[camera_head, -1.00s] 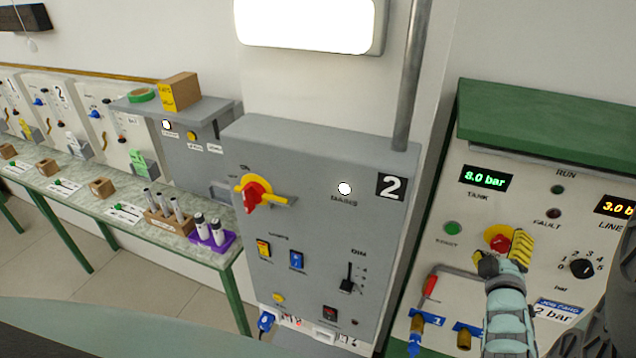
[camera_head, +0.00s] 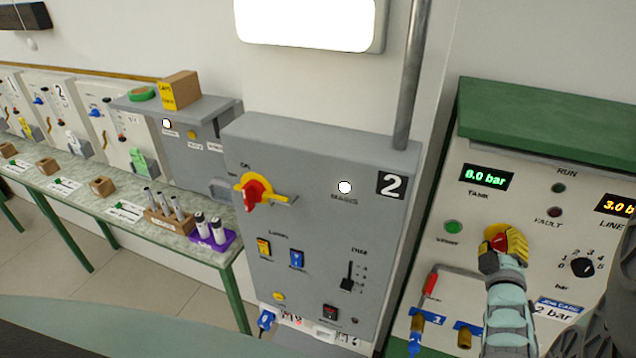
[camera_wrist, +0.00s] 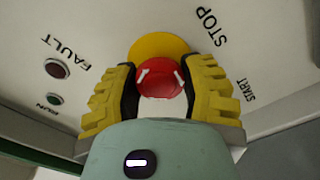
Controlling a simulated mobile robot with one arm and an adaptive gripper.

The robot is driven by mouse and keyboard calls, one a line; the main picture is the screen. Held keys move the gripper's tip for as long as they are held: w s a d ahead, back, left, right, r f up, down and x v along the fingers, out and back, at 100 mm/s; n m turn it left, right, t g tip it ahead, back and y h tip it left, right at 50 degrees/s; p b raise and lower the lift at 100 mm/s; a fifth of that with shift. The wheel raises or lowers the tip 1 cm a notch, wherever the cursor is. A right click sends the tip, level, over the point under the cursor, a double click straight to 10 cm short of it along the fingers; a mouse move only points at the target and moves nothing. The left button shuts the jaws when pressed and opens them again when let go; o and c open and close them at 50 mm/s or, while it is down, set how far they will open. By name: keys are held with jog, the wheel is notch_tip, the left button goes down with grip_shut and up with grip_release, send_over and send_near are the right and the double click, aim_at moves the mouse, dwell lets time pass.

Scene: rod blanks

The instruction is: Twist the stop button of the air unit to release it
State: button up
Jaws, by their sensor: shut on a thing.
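The stop button is a red knob with white marks on a yellow round plate. It sits on the front of the air unit (camera_head: 530,190), a pale panel under a green top. In the wrist view the red stop button (camera_wrist: 160,80) is between the two yellow fingers of my gripper (camera_wrist: 163,95), with the yellow plate behind it. My gripper (camera_head: 503,248) is shut on the button, one finger on each side. In the head view the fingers cover much of the button.
Beside the button are a green start button (camera_head: 453,227), a dark fault lamp (camera_head: 554,212) and a black rotary knob (camera_head: 582,267). A red-handled lever (camera_head: 430,284) and brass valves stand below. The grey mains cabinet (camera_head: 320,240) is to the left.

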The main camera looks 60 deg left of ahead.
jog(key=shift+c, duration=1.4)
jog(key=shift+f, duration=0.1)
jog(key=shift+m+b, duration=0.4)
jog(key=shift+m, duration=0.4)
jog(key=o, duration=1.2)
jog(key=v, duration=1.2)
